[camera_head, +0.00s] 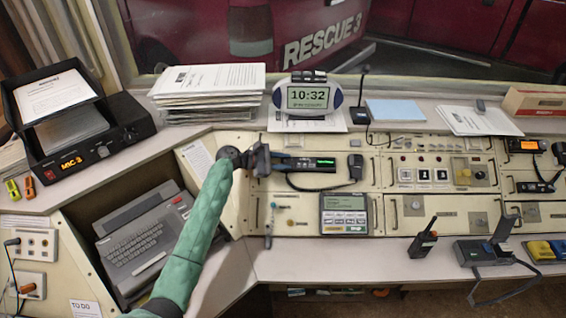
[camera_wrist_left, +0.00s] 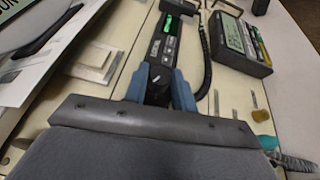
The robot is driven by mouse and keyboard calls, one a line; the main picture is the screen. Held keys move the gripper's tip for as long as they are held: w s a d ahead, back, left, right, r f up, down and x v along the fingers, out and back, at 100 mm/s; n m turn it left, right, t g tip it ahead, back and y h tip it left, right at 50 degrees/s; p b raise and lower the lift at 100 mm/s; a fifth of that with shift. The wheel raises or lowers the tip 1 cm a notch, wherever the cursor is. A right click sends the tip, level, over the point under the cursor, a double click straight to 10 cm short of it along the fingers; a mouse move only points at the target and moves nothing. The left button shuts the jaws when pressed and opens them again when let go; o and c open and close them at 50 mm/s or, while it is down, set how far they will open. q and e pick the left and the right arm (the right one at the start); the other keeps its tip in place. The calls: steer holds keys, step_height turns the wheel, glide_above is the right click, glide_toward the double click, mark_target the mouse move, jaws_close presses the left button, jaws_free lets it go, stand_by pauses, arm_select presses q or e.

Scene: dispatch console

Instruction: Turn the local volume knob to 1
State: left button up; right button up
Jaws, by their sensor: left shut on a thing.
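My left gripper (camera_head: 270,161) reaches over the console panel to the left end of a slim black radio (camera_head: 318,164) with a green display. In the left wrist view its two blue fingers (camera_wrist_left: 160,88) straddle the radio's near end and are closed on a small dark knob (camera_wrist_left: 160,73). The fingers hide most of this knob, and its pointer and scale cannot be read. The radio's lit display (camera_wrist_left: 168,25) shows beyond the fingers. My right gripper is in neither view.
A handset (camera_head: 355,167) hangs by a cord at the radio's right. A screen unit (camera_head: 344,214) sits below. A keyboard unit (camera_head: 145,245) lies in a recess near my left arm. Papers (camera_head: 208,80) and a clock (camera_head: 308,97) stand on the ledge behind.

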arm_select(q)
steer(key=shift+m+g+y, duration=0.3)
steer(key=shift+m+g, duration=0.4)
steer(key=shift+g, duration=0.2)
steer(key=shift+w+g, duration=0.1)
steer(key=shift+g, duration=0.2)
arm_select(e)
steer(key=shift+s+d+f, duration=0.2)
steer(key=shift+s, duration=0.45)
arm_select(q)
steer(key=shift+m, duration=0.3)
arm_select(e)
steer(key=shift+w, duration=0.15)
arm_select(q)
steer(key=o, duration=1)
